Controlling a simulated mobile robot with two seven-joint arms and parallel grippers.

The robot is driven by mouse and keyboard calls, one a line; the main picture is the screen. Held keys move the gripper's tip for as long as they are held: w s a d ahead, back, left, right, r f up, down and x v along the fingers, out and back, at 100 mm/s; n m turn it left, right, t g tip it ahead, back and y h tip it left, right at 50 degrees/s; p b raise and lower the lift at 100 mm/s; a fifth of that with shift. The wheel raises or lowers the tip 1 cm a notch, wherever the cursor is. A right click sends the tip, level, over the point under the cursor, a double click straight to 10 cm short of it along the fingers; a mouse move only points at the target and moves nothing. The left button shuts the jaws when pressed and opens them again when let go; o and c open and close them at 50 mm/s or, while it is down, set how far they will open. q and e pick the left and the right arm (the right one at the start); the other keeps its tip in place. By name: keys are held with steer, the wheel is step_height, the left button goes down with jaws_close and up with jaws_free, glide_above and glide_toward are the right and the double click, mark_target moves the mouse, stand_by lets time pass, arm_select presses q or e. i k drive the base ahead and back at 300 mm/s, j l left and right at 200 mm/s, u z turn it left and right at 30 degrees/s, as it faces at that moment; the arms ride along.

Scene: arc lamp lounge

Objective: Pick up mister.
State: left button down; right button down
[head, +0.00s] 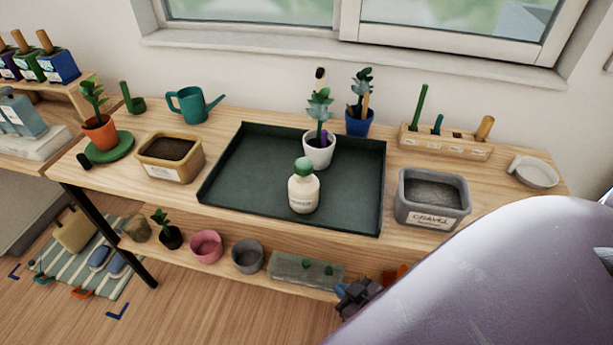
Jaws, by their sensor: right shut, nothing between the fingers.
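A cream bottle with a rounded green top, which I take to be the mister (303,190), stands upright near the front of the dark green tray (240,190) on the wooden bench. A white pot with a plant (319,150) stands just behind it in the tray. My right gripper (352,298) is low at the bench's front edge, below and right of the mister and apart from it. It is shut and empty, and partly hidden by my large pale arm. My left gripper is out of view.
A grey gravel tub (432,200) stands right of the tray, and a tan soil tub (170,158) left of it. A teal watering can (193,104) and a blue pot (359,122) stand behind. The tray's left half is clear.

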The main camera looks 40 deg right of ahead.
mark_target(304, 193)
steer(key=i+z, duration=0.1)
steer(key=z, duration=0.4)
steer(key=j+z, duration=0.15)
steer(key=z, duration=0.35)
steer(key=j+z, duration=0.15)
steer(key=z, duration=0.35)
steer(key=j+z, duration=0.6)
steer(key=j, duration=0.25)
steer(key=j+z, duration=0.2)
steer(key=j, duration=0.65)
